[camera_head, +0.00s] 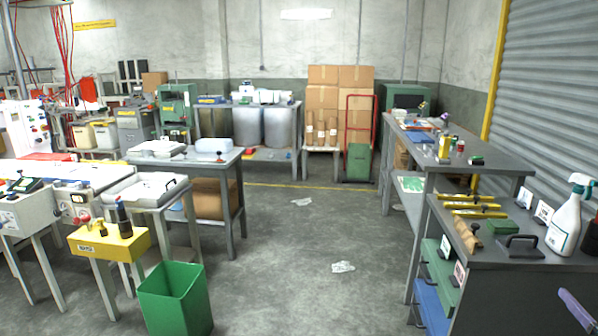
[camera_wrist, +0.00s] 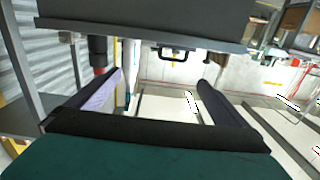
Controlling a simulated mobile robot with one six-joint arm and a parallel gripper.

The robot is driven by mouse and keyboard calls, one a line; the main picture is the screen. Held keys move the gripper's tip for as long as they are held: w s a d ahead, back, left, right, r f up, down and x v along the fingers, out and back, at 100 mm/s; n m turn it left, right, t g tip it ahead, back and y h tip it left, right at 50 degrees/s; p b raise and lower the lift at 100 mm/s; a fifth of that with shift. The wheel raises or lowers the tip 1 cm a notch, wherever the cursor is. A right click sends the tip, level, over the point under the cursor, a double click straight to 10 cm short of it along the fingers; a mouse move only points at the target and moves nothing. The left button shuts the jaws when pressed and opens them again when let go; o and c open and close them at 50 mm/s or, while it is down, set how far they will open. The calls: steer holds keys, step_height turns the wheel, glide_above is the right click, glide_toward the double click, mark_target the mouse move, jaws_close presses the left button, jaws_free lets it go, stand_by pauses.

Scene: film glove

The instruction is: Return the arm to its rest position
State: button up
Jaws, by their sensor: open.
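My gripper (camera_wrist: 160,88) is open in the wrist view, with its two dark fingers wide apart and nothing between them. The inner face of the left finger is lilac. A lilac and dark piece at the lower right edge of the head view looks like a finger of my gripper (camera_head: 577,311). It is in front of the right-hand grey bench (camera_head: 520,262), and the rest of the arm is out of frame. In the wrist view a dark slab with a black handle is close above the fingers.
The right-hand bench holds a white spray bottle (camera_head: 565,222), yellow bars (camera_head: 470,206) and a black-handled block (camera_head: 520,246). A green bin (camera_head: 175,299) stands at the lower left. Crumpled scraps (camera_head: 343,267) lie on the otherwise clear middle floor.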

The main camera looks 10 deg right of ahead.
steer(key=w+a+f+g+y+p, duration=0.15)
steer(key=w+a+f+y, duration=0.25)
steer(key=w+a+f, duration=0.5)
steer(key=w+a+f+g+y+p, duration=0.1)
steer(key=w+a+f+g+y, duration=0.15)
steer(key=a+f, duration=0.6)
steer(key=w+a+f+n+g+y+p, duration=0.1)
steer(key=w+a+f+g+y+p, duration=0.25)
steer(key=a, duration=0.85)
steer(key=w+a+f+g+y+b, duration=0.15)
steer(key=w+a+f, duration=0.25)
steer(key=a+f, duration=0.55)
steer(key=s+a+f+n+g+p, duration=0.15)
steer(key=s+a+f+g, duration=0.3)
steer(key=a, duration=0.45)
steer(key=s+a+f+m+g+p, duration=0.1)
steer(key=s+a+f+g+p, duration=0.3)
steer(key=a, duration=0.6)
steer(key=s+a+f+n+g+h, duration=0.1)
steer(key=s+a+f+g+h, duration=0.1)
steer(key=s, duration=0.7)
steer(key=s+a+f+n+g+h+p, duration=0.1)
steer(key=s+a+f+g+h, duration=0.2)
steer(key=s, duration=0.6)
steer(key=shift+s+a+f+h, duration=0.15)
steer(key=shift+a+f+h, duration=0.35)
steer(key=shift+a, duration=0.7)
